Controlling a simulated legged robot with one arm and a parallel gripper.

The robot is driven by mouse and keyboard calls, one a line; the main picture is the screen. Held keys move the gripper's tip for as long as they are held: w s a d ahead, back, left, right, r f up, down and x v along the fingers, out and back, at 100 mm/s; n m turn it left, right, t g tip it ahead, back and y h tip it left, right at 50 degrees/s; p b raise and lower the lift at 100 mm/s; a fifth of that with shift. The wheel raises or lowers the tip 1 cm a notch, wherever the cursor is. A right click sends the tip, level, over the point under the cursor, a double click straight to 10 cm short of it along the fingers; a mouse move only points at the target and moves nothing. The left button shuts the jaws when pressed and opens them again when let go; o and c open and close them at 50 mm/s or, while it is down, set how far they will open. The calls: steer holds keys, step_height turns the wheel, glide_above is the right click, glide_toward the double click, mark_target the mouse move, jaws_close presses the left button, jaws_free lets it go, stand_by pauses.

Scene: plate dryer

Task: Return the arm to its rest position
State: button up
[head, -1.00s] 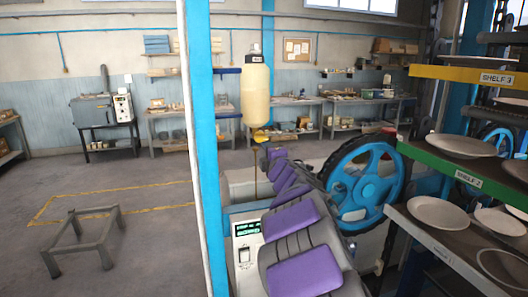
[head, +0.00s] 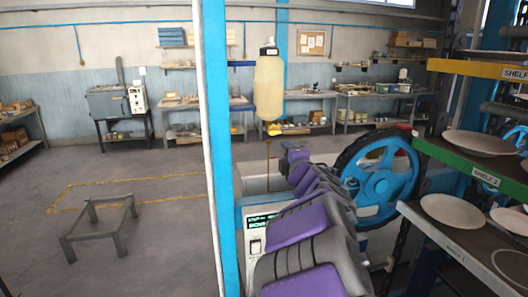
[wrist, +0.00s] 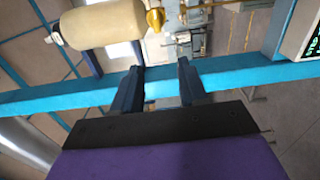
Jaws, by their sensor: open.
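My purple and grey arm (head: 305,225) rises from the bottom of the head view and extends forward beside the blue post. My gripper (wrist: 157,75) shows in the wrist view with its two dark fingers apart and nothing between them. In the head view the end of the arm is small and lies behind the arm links, so the fingers are not clear there. The wrist view looks past the fingers at a blue beam (wrist: 90,92) and a cream tank (wrist: 103,25).
A blue post (head: 217,130) stands close at the arm's left. The cream tank (head: 269,85) hangs beyond it. A blue wheel (head: 380,180) and shelves with plates (head: 452,211) are close on the right. A low metal frame (head: 100,228) stands on open floor at left.

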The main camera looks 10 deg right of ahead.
steer(key=s+d+f+m+g+h, duration=0.3)
steer(key=s+f+m+g, duration=0.1)
steer(key=s+m, duration=0.4)
steer(key=s+d+f+m+g+h, duration=0.3)
steer(key=s+d+f+m+g, duration=0.15)
steer(key=s, duration=0.55)
steer(key=s+a+f+m+g+y, duration=0.2)
steer(key=s+a+f, duration=0.3)
steer(key=s, duration=0.6)
steer(key=s+a+f+m+g+y, duration=0.1)
steer(key=s+a+f+g, duration=0.4)
steer(key=s, duration=0.7)
steer(key=s+a+f+m+g+y+b, duration=0.1)
steer(key=s+a+f+m+g+y, duration=0.1)
steer(key=s+a, duration=0.6)
steer(key=s+f+g+y, duration=0.1)
steer(key=s+f+g, duration=0.1)
steer(key=s+f, duration=0.1)
steer(key=shift+s+a+f+m, duration=0.3)
steer(key=shift+s+f+m, duration=0.1)
steer(key=shift+s, duration=0.2)
